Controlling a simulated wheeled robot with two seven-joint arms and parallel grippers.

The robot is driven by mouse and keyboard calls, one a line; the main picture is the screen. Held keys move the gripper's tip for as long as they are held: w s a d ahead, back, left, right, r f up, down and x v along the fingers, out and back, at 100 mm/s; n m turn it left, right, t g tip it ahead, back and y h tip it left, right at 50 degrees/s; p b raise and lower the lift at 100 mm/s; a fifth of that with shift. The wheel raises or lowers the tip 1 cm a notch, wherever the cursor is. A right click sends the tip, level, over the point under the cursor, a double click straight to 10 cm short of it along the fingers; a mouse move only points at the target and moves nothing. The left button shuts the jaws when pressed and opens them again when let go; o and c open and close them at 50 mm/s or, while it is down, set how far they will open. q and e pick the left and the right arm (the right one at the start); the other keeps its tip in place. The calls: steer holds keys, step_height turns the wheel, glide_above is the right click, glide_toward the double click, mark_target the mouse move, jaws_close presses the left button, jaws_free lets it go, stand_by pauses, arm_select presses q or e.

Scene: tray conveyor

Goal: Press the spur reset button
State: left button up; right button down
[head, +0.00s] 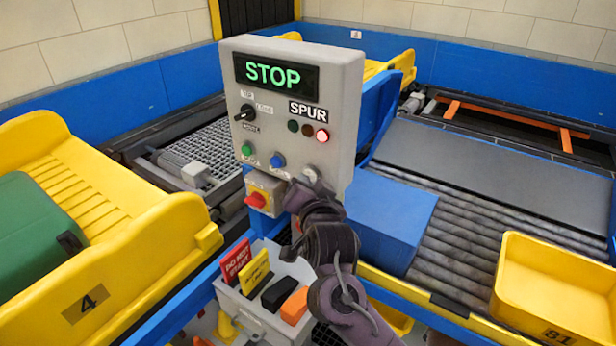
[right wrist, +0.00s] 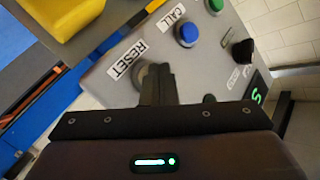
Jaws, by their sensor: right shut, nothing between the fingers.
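The grey SPUR control box (head: 340,90) stands in the middle of the head view, its display (head: 276,74) reading STOP in green. The RESET label (right wrist: 128,60) shows in the right wrist view. The round reset button (right wrist: 143,72) beside it is mostly hidden behind my fingertips. My right gripper (head: 309,186) is shut and empty, at the lower right of the box face; it also shows in the right wrist view (right wrist: 157,78). The fingertips overlap the button; I cannot tell whether they touch it. My left gripper is not in view.
A green button (head: 247,149), a blue CALL button (head: 277,160) and a selector knob (head: 244,113) are on the same face. A red-yellow emergency stop (head: 258,198) sits below. A sign holder (head: 245,308) stands under it. The rightmost lamp (head: 322,135) glows red.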

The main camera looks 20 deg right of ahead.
steer(key=shift+w+d, duration=0.15)
steer(key=shift+d, duration=0.05)
steer(key=shift+a, duration=0.15)
stand_by(0.4)
steer(key=shift+s+a+p, duration=0.55)
steer(key=shift+s+p, duration=0.05)
steer(key=shift+a, duration=0.1)
steer(key=s+a+p, duration=0.1)
steer(key=a, duration=0.1)
steer(key=s+a+p, duration=0.1)
steer(key=s, duration=0.1)
steer(key=shift+a+p, duration=0.4)
steer(key=shift+f, duration=0.1)
stand_by(0.4)
